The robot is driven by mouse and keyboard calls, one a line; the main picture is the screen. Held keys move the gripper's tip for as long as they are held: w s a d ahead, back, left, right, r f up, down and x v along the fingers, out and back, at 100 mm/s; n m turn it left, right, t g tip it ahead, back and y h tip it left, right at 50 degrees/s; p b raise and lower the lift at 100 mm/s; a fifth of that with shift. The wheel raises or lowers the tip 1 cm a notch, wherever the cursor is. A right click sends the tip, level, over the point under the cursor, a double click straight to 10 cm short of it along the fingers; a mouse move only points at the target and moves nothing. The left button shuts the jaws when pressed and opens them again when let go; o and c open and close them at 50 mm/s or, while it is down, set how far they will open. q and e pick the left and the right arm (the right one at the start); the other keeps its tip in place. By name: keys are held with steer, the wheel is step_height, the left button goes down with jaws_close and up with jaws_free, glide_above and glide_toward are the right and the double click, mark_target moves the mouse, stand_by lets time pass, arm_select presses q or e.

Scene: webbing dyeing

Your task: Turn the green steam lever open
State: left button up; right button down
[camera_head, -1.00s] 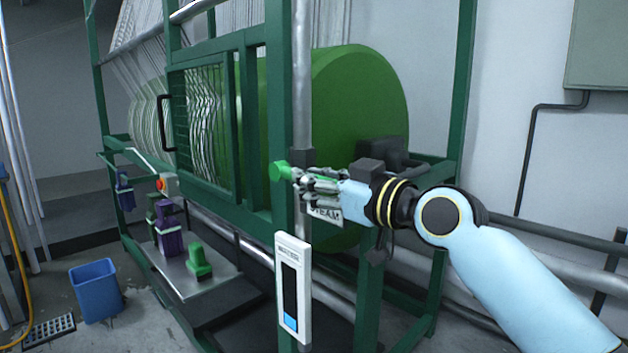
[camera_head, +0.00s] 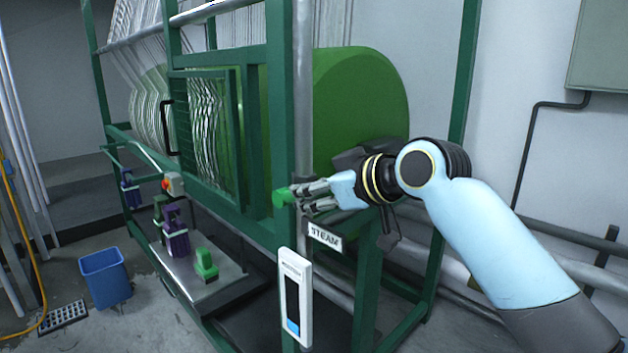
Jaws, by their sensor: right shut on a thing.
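The green steam lever's end (camera_head: 283,198) shows in front of the upright pipe, at the left of my right gripper's fingers. The rest of the lever is hidden behind the fingers. My right gripper (camera_head: 302,194) comes in from the right and is shut on the lever. How far the lever is turned cannot be told. My left gripper is not in view.
A green machine frame (camera_head: 280,120) surrounds a big green drum (camera_head: 360,100). A white gauge panel (camera_head: 295,297) stands below the lever. A metal shelf (camera_head: 215,285) holds purple and green items. A blue bin (camera_head: 105,278) stands on the floor at left.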

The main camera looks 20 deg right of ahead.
steer(key=shift+w+a+r+g+h, duration=0.1)
steer(key=shift+w+r+g+h, duration=0.15)
steer(key=shift+r+g, duration=0.2)
steer(key=shift+w+a+r+g+h, duration=0.1)
steer(key=shift+w+r+g+h, duration=0.1)
steer(key=shift+r+g, duration=0.25)
steer(key=shift+f, duration=0.1)
steer(key=c, duration=1.2)
jaws_free()
steer(key=shift+o, duration=0.2)
steer(key=shift+s, duration=0.1)
steer(key=v, duration=1.1)
steer(key=shift+s+r, duration=0.2)
steer(key=shift+r, duration=0.2)
steer(key=shift+d, duration=0.15)
